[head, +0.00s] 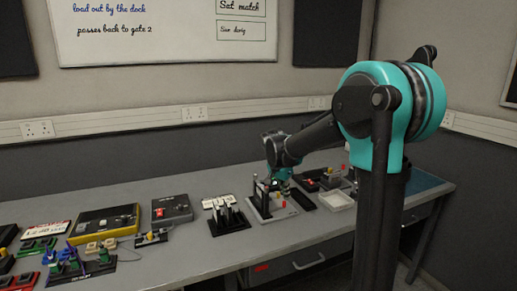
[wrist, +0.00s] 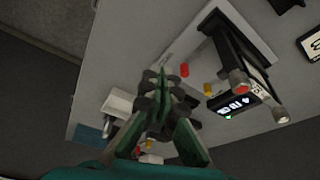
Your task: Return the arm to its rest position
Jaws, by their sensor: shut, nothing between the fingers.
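My arm reaches out from the right over the workbench in the head view, bent downward, with my gripper (head: 283,183) low above a grey plate holding black posts. In the wrist view my gripper (wrist: 160,78) has its green and black fingers together, with nothing between them. The fingertips point at the bench top. A small red cylinder (wrist: 185,70) and a yellow one (wrist: 208,88) are just right of the fingertips in the wrist view. Whether the fingers touch anything there I cannot tell.
A black stand with posts (wrist: 238,62) and a lit display (wrist: 233,103) are beside my gripper. A pale tray (head: 337,200) stands to its right. A black rack (head: 228,220), a grey box (head: 172,208) and a yellow case (head: 105,224) lie left. A wall is behind the bench (head: 300,231).

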